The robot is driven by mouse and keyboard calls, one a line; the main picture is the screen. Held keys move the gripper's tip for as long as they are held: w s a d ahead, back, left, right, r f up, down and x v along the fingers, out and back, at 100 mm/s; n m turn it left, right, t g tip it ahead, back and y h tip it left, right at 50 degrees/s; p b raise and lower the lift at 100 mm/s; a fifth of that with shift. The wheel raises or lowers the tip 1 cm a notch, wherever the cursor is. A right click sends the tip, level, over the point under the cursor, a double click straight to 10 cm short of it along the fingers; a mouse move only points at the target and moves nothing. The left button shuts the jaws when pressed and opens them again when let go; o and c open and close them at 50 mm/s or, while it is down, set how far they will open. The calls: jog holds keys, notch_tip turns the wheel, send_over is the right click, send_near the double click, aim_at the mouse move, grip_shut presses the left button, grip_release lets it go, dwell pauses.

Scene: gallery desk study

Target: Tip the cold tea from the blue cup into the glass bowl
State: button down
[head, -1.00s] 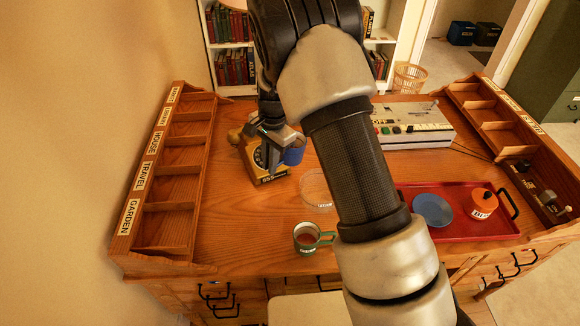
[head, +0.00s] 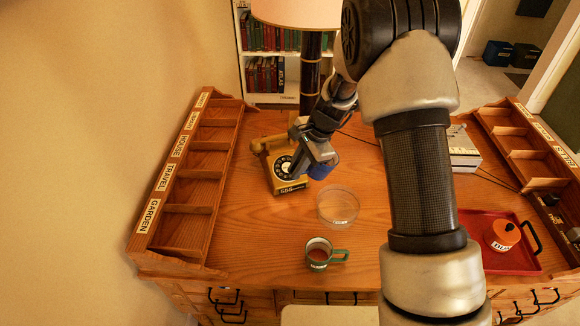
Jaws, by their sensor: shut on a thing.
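My gripper (head: 318,156) is shut on the blue cup (head: 323,169) and holds it above the desk, in front of the yellow phone in the picture. Only part of the cup shows below the jaws, and its inside is hidden. The clear glass bowl (head: 338,206) stands on the desk just below and slightly right of the cup in the picture. The cup does not overlap the bowl in this view. The bowl has a small white label and looks empty.
A green mug (head: 319,254) with brown liquid stands nearer than the bowl. The yellow phone (head: 283,173) is beside my gripper. A red tray (head: 512,263) holds an orange labelled pot (head: 502,235) at right. Sorting racks (head: 190,208) edge the desk. A tall lamp (head: 310,72) stands behind.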

notch_tip(320, 180, down, 2)
jog(key=shift+y, duration=0.3)
notch_tip(320, 180, down, 3)
jog(key=y+b, duration=0.1)
jog(key=b, duration=0.4)
jog(key=shift+d+r+t, duration=0.1)
jog(key=shift+r+t, duration=0.05)
jog(key=shift+t, duration=0.15)
jog(key=f+y+b, duration=0.1)
jog(key=b, duration=0.2)
jog(key=shift+d+f+b, duration=0.1)
jog(key=shift+b, duration=0.25)
jog(key=y+b, duration=0.1)
jog(key=b, duration=0.1)
jog(key=f+y+b, duration=0.1)
jog(key=b, duration=0.2)
jog(key=shift+s+d+t, duration=0.1)
jog(key=shift+d+t, duration=0.2)
jog(key=b, duration=0.2)
jog(key=y+b, duration=0.1)
jog(key=shift+s+d+f+y+b, duration=0.1)
jog(key=shift+d+f+y+b, duration=0.1)
jog(key=shift+d+y+b, duration=0.15)
jog(key=shift+s+d+r+t+y+b, duration=0.1)
jog(key=shift+d+r+t+y+b, duration=0.45)
jog(key=shift+y+b, duration=0.85)
